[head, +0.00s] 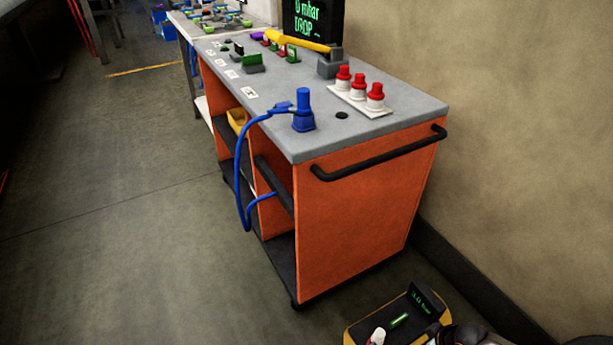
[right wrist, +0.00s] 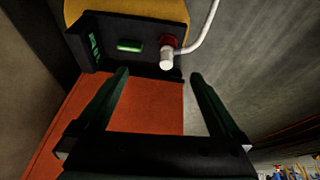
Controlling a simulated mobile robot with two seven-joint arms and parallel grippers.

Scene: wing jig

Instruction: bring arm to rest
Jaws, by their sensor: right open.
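My right gripper (right wrist: 160,73) shows in the right wrist view with its two dark fingers wide apart. It is open and nothing is gripped between them. Beyond the fingertips is a yellow and black unit (right wrist: 88,47) with a lit green bar. A white plug (right wrist: 167,60) with a red collar and a pale hose sits on it, apart from the fingers. The unit also shows at the bottom right of the head view (head: 352,331), on the floor beside the cart, partly cut off. My left gripper is in neither view.
An orange cart (head: 360,210) with a grey top and black handle (head: 380,155) stands mid-view. The wall is close on the right; floor at left is clear.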

